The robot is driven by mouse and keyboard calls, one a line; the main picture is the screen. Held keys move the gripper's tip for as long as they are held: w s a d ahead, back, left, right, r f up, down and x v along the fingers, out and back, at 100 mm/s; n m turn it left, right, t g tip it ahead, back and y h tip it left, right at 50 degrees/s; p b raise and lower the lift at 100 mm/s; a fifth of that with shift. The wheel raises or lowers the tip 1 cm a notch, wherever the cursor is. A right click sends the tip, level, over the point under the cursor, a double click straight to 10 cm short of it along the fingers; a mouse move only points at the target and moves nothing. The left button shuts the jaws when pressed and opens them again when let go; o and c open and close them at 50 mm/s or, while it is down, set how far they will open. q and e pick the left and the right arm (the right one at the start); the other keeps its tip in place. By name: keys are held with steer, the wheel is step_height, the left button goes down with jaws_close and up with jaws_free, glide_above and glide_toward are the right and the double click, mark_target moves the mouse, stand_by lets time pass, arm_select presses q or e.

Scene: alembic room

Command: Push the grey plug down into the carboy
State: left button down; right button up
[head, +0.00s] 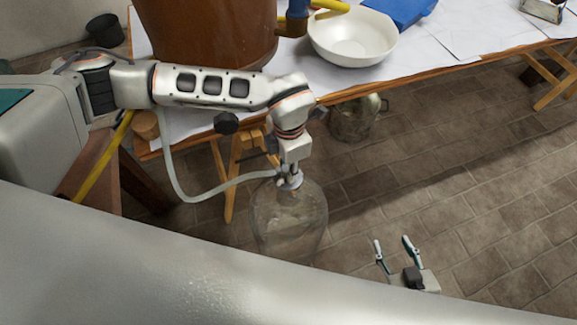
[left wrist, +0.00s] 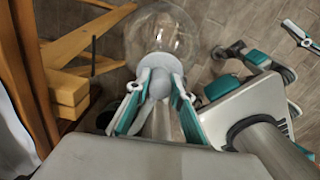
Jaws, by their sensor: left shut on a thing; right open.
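The clear glass carboy (head: 288,225) stands upright on the floor beside the table; its round body also shows in the left wrist view (left wrist: 160,30). The grey plug (left wrist: 159,63) is at the carboy's neck, with a pale grey part between my left fingers. My left gripper (left wrist: 161,80) is shut on the plug, directly above the neck; in the head view it shows small at the top of the carboy (head: 290,180). I cannot tell how deep the plug sits. My right gripper (head: 391,246) is open and empty, right of the carboy and apart from it.
A pale hose (head: 185,190) loops from the left toward the carboy neck. A paper-covered table (head: 480,62) on wooden trestles (head: 230,185) carries a large brown vessel (head: 205,35) and a white bowl (head: 352,40). A glass jar (head: 352,122) stands below. Tiled floor to the right is clear.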

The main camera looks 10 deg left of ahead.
arm_select(q)
steer(key=shift+r, duration=0.1)
stand_by(0.3)
steer(key=shift+f, duration=0.25)
stand_by(0.4)
steer(key=shift+f, duration=0.95)
steer(key=shift+f, duration=1.7)
stand_by(3.4)
steer(key=c, duration=1.7)
jaws_free()
